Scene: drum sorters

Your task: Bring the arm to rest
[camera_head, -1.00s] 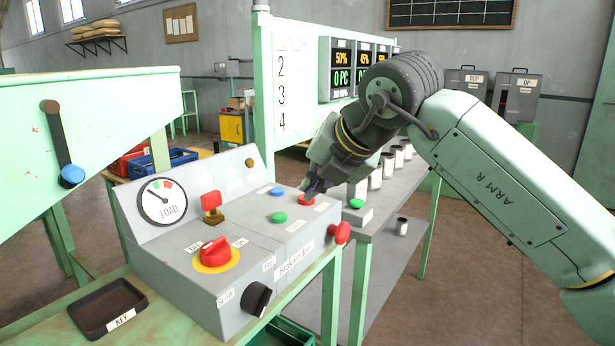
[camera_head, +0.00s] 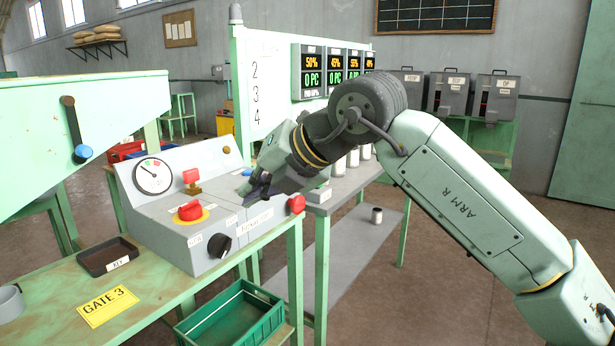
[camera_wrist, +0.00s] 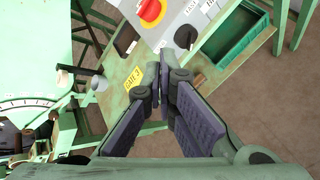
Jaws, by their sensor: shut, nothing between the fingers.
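My gripper (camera_head: 256,186) is in the air in front of the right part of the grey control box (camera_head: 160,231), hiding some of its buttons. In the wrist view the fingers of my gripper (camera_wrist: 166,88) are together with nothing between them. My arm reaches in from the right, bent at the elbow. The box bears a dial (camera_head: 152,176), a red rotary switch (camera_head: 190,210) on a yellow disc, a black knob (camera_head: 219,245) and a red side button (camera_head: 297,203).
The box stands on a green bench with a key tray (camera_head: 108,257) and a yellow GATE 3 sign (camera_head: 107,306). A green crate (camera_head: 236,317) sits lower in front. A lever with a blue knob (camera_head: 84,151) is at left. Open floor lies at front right.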

